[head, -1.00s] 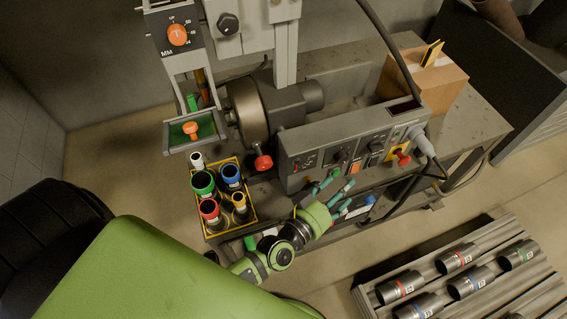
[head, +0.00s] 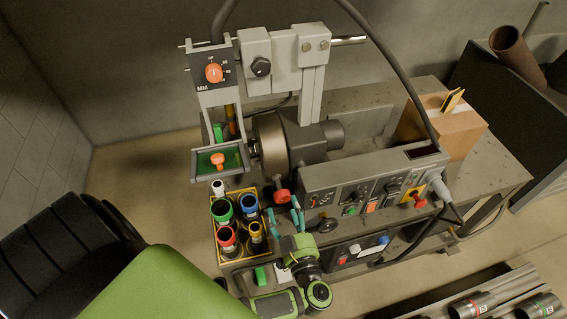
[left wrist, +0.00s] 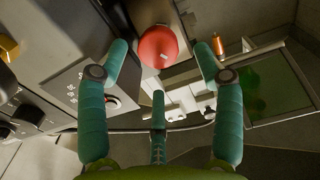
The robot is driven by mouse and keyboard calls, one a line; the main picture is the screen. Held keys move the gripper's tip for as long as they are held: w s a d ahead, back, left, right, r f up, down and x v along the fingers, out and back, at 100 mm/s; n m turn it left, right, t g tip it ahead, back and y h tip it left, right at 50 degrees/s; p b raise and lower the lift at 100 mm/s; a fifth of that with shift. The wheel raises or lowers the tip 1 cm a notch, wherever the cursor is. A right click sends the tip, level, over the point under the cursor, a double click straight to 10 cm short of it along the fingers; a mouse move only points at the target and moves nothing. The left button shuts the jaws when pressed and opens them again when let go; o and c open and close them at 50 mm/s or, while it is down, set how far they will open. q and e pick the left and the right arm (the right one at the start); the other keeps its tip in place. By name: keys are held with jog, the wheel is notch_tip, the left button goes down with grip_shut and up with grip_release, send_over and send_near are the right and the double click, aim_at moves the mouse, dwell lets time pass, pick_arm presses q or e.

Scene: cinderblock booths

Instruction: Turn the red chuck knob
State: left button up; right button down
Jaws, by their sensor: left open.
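The red chuck knob (head: 282,195) sticks out at the front of the round grey chuck (head: 272,142), beside the control panel. In the left wrist view it is a large red ball (left wrist: 158,46) between the far ends of my fingers. My left gripper (head: 284,214) is open just in front of the knob, teal fingers spread to either side. In the left wrist view its fingers (left wrist: 160,68) flank the knob with gaps showing, and a third finger is below it. I cannot tell any contact. My right gripper is not in view.
The control panel (head: 375,183) lies close to the right of my left gripper. A tray of coloured-ring cylinders (head: 224,257) is close on its left. A green tray with an orange knob (head: 219,162) is up and left. A cable (head: 399,70) arches over the machine.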

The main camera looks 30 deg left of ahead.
aim_at(284, 200)
pick_arm(q)
jog(key=p+x, duration=0.1)
jog(key=x, duration=0.3)
jog(key=shift+w+a, duration=0.1)
jog(key=shift+w, duration=0.05)
jog(key=c, duration=1.1)
